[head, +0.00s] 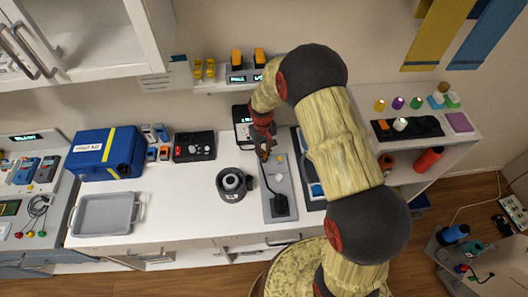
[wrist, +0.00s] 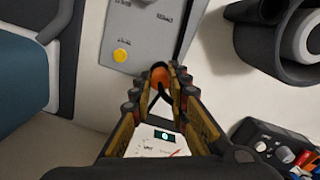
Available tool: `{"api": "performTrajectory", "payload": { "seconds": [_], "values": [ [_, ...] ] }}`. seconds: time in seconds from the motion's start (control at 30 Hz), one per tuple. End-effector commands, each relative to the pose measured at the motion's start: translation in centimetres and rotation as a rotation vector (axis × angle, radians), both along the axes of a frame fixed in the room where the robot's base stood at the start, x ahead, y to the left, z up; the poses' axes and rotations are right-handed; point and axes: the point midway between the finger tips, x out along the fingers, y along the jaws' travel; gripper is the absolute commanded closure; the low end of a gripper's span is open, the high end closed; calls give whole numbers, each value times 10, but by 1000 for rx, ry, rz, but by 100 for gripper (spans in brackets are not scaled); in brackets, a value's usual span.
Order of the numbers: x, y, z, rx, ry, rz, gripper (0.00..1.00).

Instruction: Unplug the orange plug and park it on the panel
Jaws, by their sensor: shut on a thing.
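The grey panel (head: 272,212) lies flat on the white counter. It also shows at the top of the wrist view (wrist: 145,35), with a yellow round part (wrist: 121,55) and small printed labels. My gripper (head: 265,154) is over the panel's far end. In the wrist view my gripper (wrist: 160,74) is shut on the orange plug (wrist: 160,79), which shows between the fingertips. I cannot tell whether the plug touches the panel. A black cord runs along the panel to a black block (head: 280,205) at its near end.
A dark round holder (head: 230,186) stands close left of the panel. A blue-edged tray lies close right, partly behind my arm. Left are a black control box (head: 194,147), a blue case (head: 100,155) and a grey tray (head: 105,213). The counter between tray and holder is clear.

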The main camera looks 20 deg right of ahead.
Motion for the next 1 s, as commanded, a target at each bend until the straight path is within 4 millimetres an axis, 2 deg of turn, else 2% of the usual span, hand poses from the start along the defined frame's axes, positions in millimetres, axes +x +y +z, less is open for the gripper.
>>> {"api": "performTrajectory", "payload": {
  "seconds": [0.3,0.73,0.77,1.0],
  "values": [
    [0,0,-8,0,0,0,100],
    [0,0,-7,0,0,0,100],
    [0,0,-7,0,0,0,82],
    [0,0,-7,0,0,0,68]
  ]
}}
